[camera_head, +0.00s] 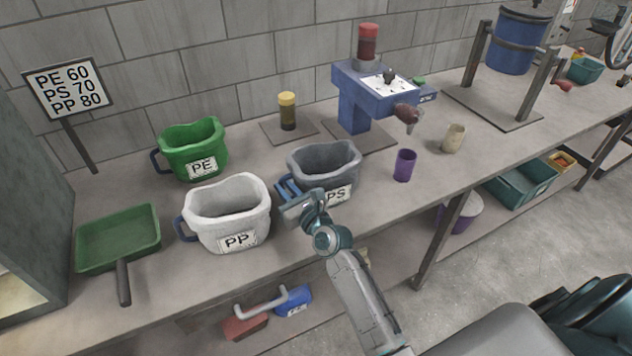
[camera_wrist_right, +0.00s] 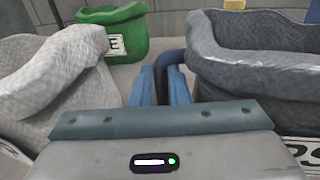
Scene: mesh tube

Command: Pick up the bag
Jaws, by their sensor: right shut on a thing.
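Three open-topped bags with handles stand on the table: a green bag labelled PE (camera_head: 192,146), a white bag labelled PP (camera_head: 228,212) and a grey bag labelled PS (camera_head: 322,166). My right gripper (camera_head: 287,190) is at the left side of the grey bag. In the right wrist view its blue fingers (camera_wrist_right: 160,84) are closed around the dark blue handle of the grey bag (camera_wrist_right: 255,75). The white bag (camera_wrist_right: 50,80) is close on the left there, and the green bag (camera_wrist_right: 118,32) is behind. The grey bag appears upright on the table. My left gripper is not in view.
A green dustpan (camera_head: 118,238) lies at the table's left end. A blue machine (camera_head: 355,110), a yellow-capped jar (camera_head: 288,110), a purple cup (camera_head: 404,165) and a beige cup (camera_head: 453,138) stand to the right. The white bag leaves little room beside my right gripper.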

